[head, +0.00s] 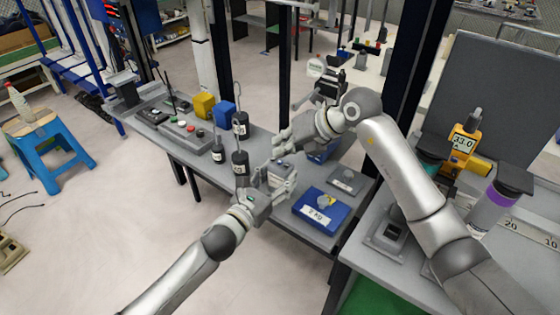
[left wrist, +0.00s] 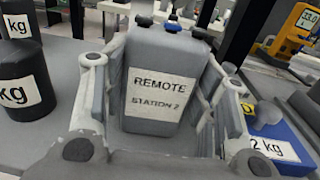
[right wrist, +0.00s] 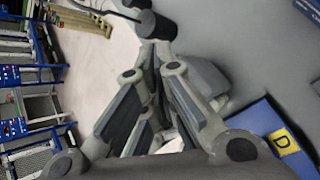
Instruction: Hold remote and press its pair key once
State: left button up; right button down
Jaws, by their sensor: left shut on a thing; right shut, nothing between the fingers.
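The remote (left wrist: 165,75) is a grey box lettered "REMOTE STATION 2". My left gripper (head: 281,172) is shut on it, with a finger on each side in the left wrist view. Several small keys, one blue and others dark, show along its top end; I cannot tell which is the pair key. In the head view the remote is small and partly hidden by the fingers. My right gripper (head: 284,134) is shut and empty, above and beyond the remote, apart from it. Its closed fingers (right wrist: 155,60) also show in the right wrist view.
Black kg weights (head: 240,162) with hooks stand left of the remote on the grey bench. A blue kg case (head: 323,208) lies to the right. A yellow block (head: 204,105) and a blue block (head: 224,113) stand further back. A yellow meter (head: 461,147) is at right.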

aim_at(282, 161)
jog(key=shift+f, duration=0.25)
jog(key=shift+f, duration=0.3)
dwell(0.5)
jog(key=shift+r, duration=0.7)
jog(key=shift+r, duration=2.5)
pick_arm(q)
jog(key=o, duration=1.2)
jog(key=shift+c, duration=0.2)
